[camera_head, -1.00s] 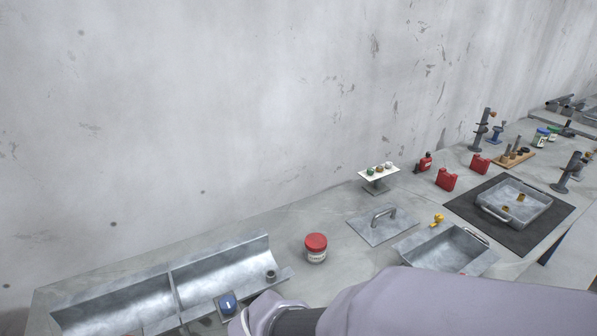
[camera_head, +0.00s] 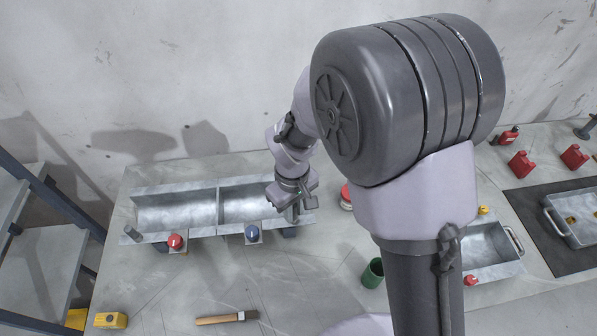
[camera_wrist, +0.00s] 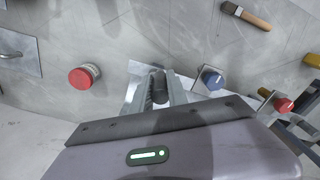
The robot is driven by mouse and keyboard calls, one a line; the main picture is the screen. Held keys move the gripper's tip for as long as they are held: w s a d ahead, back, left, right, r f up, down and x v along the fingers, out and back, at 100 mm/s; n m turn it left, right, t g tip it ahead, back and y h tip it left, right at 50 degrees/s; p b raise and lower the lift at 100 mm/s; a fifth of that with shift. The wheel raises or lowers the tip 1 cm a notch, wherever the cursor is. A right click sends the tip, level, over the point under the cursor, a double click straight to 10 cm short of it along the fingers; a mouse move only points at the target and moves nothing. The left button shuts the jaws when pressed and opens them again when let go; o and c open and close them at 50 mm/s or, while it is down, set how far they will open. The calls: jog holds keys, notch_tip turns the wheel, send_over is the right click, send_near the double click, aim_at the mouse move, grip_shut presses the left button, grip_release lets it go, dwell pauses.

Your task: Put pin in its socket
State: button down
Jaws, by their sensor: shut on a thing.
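A dark grey pin (camera_wrist: 157,86) shows between the fingers in the wrist view. My gripper (camera_wrist: 158,98) is shut on it. In the head view my gripper (camera_head: 294,211) is low at the right end of a metal trough (camera_head: 163,213) with two bays. The held pin's lower end and any socket under it are hidden, so I cannot tell whether it is seated. A second dark grey cylinder (camera_head: 132,233) sits tilted at the trough's left end.
A red knob (camera_head: 175,241) and a blue knob (camera_head: 251,232) stand along the trough's front edge. A red-lidded jar (camera_wrist: 83,77) is close by my gripper. A brush (camera_head: 226,317), a yellow block (camera_head: 110,320) and a green cup (camera_head: 372,273) lie nearer. Table between them is clear.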

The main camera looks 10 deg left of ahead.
aim_at(295, 210)
jog(key=shift+w+f, duration=0.2)
jog(key=shift+w, duration=0.9)
notch_tip(295, 210, down, 3)
jog(key=shift+r, duration=0.1)
jog(key=shift+w+f, duration=0.1)
jog(key=shift+f, duration=0.15)
jog(key=shift+f+b, duration=0.1)
jog(key=shift+b, duration=0.3)
jog(key=c, duration=1.3)
grip_release()
